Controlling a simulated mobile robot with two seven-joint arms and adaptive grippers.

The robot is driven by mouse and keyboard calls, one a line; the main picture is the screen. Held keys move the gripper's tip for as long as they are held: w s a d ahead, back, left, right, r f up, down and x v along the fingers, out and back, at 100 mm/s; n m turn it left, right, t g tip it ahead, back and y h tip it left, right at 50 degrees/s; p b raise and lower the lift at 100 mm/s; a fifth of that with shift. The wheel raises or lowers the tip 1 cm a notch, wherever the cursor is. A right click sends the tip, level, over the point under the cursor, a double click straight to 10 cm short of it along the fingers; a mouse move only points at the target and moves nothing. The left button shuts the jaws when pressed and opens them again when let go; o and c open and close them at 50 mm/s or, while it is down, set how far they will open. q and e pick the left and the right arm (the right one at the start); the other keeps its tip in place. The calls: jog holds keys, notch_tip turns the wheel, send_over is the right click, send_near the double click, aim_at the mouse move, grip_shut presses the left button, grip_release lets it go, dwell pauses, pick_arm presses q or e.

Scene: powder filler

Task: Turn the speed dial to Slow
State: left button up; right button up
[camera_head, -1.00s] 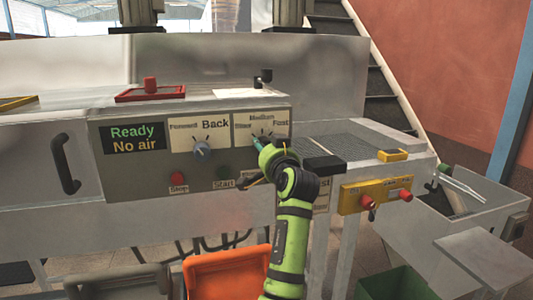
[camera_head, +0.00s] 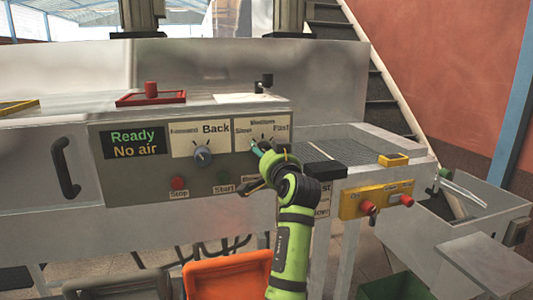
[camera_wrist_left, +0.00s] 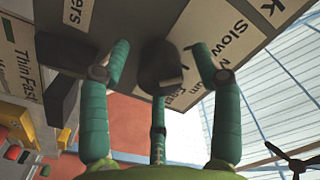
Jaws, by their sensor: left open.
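The speed dial's label plate (camera_head: 262,125), reading Slow, Medium and Fast, is on the grey control panel (camera_head: 110,175). My left gripper (camera_head: 256,147) is in front of it and hides most of the dial in the head view. In the left wrist view, the dark dial knob (camera_wrist_left: 160,70) stands between the green fingers of my open left gripper (camera_wrist_left: 160,50). The word Slow shows on the plate (camera_wrist_left: 228,35) beside the right finger. I cannot tell whether a finger touches the knob, or its exact setting. My right gripper is not in view.
The Forward/Back knob (camera_head: 203,156) is just left of the gripper. A red Stop button (camera_head: 179,183) and a green Start button (camera_head: 223,177) sit below. A display (camera_head: 133,144) reads Ready, No air. An orange bin (camera_head: 225,272) stands below the machine.

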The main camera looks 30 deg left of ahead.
pick_arm(q)
jog(key=v, duration=0.7)
dwell(0.3)
